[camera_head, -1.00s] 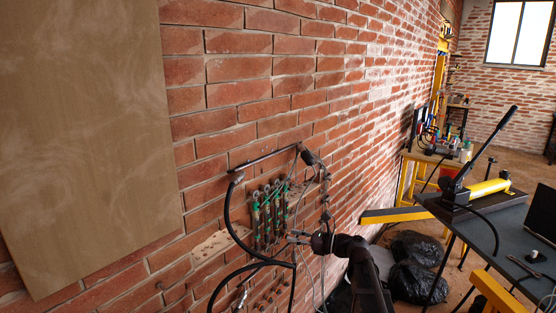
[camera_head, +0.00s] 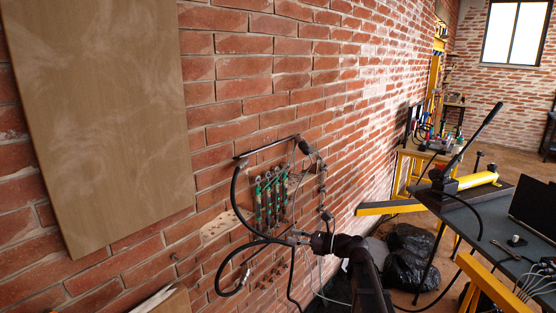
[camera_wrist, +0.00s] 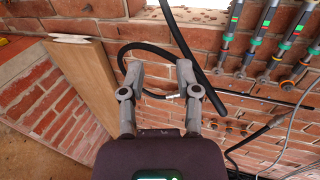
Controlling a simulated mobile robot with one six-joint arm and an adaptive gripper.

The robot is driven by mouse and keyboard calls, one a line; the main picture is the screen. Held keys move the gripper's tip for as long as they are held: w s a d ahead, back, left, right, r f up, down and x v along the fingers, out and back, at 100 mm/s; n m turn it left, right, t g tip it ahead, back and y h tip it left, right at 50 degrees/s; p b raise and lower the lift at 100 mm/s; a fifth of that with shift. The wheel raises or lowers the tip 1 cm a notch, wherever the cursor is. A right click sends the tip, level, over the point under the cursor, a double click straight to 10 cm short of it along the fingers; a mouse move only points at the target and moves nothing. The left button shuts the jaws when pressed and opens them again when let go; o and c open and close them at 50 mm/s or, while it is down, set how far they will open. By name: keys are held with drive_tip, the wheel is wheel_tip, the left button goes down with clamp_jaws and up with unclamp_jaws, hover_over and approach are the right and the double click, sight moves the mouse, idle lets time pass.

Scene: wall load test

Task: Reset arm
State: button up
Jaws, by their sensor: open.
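My arm (camera_head: 352,252) reaches up from the bottom of the head view toward the brick wall. My gripper (camera_head: 298,238) is at its end, in front of the wall beside a black hose. In the wrist view, my gripper (camera_wrist: 160,66) has its two grey fingers spread apart with nothing between them. A black hose (camera_wrist: 150,46) curves behind the fingers. Several green-banded metal tools (camera_head: 268,200) hang on the wall just above my gripper in the head view. They also show at the upper right of the wrist view (camera_wrist: 268,30).
A large wooden board (camera_head: 105,110) covers the wall at left. A plank (camera_wrist: 85,75) leans left of the fingers in the wrist view. Black bags (camera_head: 410,262) lie right of my arm. A dark table (camera_head: 470,225) with a yellow pump (camera_head: 477,181) stands at right.

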drive_tip(key=s+d+f+n+g+h+b, duration=0.1)
drive_tip(key=s+f+n+g+h+b, duration=0.2)
drive_tip(key=s+f+n, duration=0.45)
drive_tip(key=s+f+n+g+h+b, duration=0.1)
drive_tip(key=s+f+n+h+b, duration=0.3)
drive_tip(key=f, duration=0.7)
drive_tip(key=s+d+f+n+g+h+b, duration=0.2)
drive_tip(key=s+d+f+n+h+b, duration=0.1)
drive_tip(key=s+d+f+n+h, duration=0.75)
wheel_tip(320, 180, up, 18)
drive_tip(key=p, duration=1.7)
drive_tip(key=shift+f, duration=0.2)
drive_tip(key=shift+s+y, duration=0.1)
drive_tip(key=shift+y, duration=0.15)
